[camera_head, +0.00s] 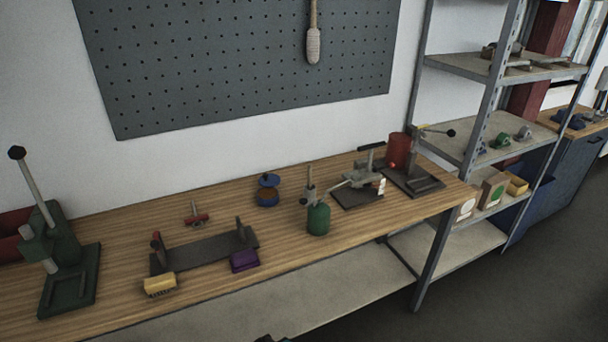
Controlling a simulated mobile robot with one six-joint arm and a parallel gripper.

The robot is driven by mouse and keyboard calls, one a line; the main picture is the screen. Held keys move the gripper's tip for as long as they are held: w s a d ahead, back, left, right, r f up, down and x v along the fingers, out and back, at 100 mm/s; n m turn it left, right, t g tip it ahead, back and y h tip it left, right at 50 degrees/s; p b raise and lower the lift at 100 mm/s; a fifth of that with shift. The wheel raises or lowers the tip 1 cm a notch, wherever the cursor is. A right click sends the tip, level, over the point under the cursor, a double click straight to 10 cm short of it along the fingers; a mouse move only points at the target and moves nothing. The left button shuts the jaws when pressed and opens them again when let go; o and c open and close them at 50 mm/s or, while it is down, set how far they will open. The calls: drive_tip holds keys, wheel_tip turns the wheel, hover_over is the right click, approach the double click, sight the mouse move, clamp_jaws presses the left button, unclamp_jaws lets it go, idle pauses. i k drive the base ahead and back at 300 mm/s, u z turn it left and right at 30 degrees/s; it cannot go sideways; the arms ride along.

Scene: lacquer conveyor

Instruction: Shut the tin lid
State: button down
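A small round blue tin (267,199) stands on the wooden workbench (215,222), near the middle and towards the back edge. Its blue lid (269,180) shows above the body, raised and tilted, with a brownish band between the two. It looks open, but the hinge is too small to make out. My gripper is not recognisable in the head view. A small dark shape shows at the bottom edge, and I cannot tell what it is.
A green bottle (318,219) stands right of the tin. A dark fixture (208,252), yellow brush (160,285) and purple block (245,261) lie left and in front. A green press (68,258) stands far left. Clamping tools (357,190) stand right, before a metal shelf (470,145).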

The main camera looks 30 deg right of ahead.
sight(266, 180)
drive_tip(key=z, duration=0.65)
drive_tip(key=k, duration=0.95)
drive_tip(key=u, duration=0.05)
drive_tip(key=i, duration=0.9)
